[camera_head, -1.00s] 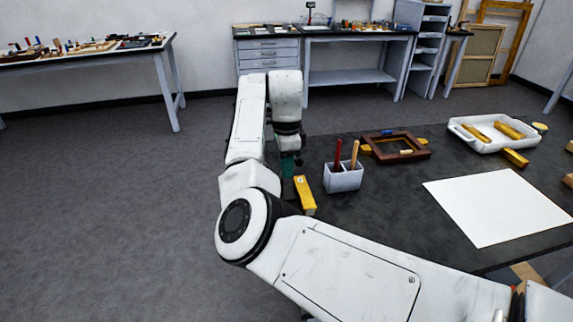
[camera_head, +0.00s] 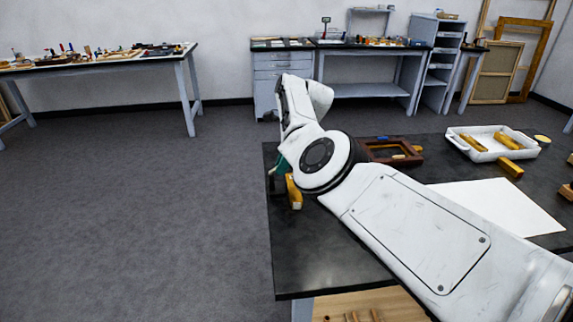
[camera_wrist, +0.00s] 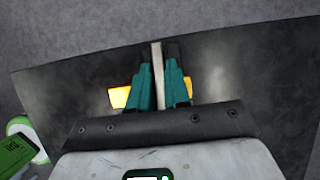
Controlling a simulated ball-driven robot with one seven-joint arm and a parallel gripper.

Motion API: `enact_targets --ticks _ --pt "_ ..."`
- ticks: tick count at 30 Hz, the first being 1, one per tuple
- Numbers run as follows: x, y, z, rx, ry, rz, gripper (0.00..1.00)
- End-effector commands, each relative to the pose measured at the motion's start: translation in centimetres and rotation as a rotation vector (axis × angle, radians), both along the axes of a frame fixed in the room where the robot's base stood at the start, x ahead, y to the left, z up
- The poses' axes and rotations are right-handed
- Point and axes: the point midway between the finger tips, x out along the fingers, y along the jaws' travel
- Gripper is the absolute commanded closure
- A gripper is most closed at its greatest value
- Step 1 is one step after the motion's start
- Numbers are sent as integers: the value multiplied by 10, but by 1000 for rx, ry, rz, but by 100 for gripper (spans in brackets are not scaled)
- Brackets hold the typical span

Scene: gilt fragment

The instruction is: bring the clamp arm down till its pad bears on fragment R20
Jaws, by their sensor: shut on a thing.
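A gold fragment (camera_head: 294,192), likely R20, lies near the left edge of the dark table; no label is readable. In the wrist view its gold ends (camera_wrist: 120,97) show on both sides of my fingers. My gripper (camera_wrist: 159,72) has teal fingers shut on a pale narrow bar, likely the clamp arm (camera_wrist: 157,62). In the head view my gripper (camera_head: 278,166) is at the table's left edge, beside the fragment and mostly behind my arm. The clamp's pad is hidden, so I cannot tell whether it touches the fragment.
The dark table (camera_head: 330,255) has a brown frame (camera_head: 408,159), a white tray (camera_head: 478,152) with gold pieces, and a white sheet (camera_head: 505,205). My arm crosses over the table. Open floor (camera_head: 130,220) lies to the left.

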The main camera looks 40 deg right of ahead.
Motion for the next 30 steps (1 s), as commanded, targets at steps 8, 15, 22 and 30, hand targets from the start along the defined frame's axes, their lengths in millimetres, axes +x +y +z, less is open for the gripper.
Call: enact_targets --ticks 8,15,22,30 --pt "-2 -4 -5 130 -88 -1 100" --pt "-3 -5 -8 181 -123 -1 100" --pt "-3 -5 -8 193 -131 0 100" --pt "-3 -5 -8 191 -130 0 81"
